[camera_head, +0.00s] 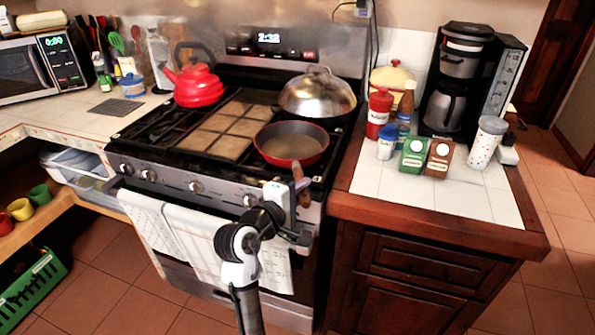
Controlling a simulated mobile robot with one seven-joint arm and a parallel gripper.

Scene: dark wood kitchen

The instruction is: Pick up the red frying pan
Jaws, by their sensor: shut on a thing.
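The red frying pan (291,143) sits at the front right of the stove (196,186). Its outside is red and its inside is dark grey-brown. Its brown handle (299,176) points toward the front edge of the stove. My gripper (301,198) is at the handle's near end, in front of the stove, and is shut on the handle. The fingertips are small here and partly hidden by the gripper body. The pan looks about level; I cannot tell whether it touches the grate.
A pot with a domed metal lid (318,94) stands right behind the pan. A red kettle (196,84) is at the back left burner. Bottles and boxes (413,156) stand on the right counter (459,194). Towels (190,228) hang on the oven front.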

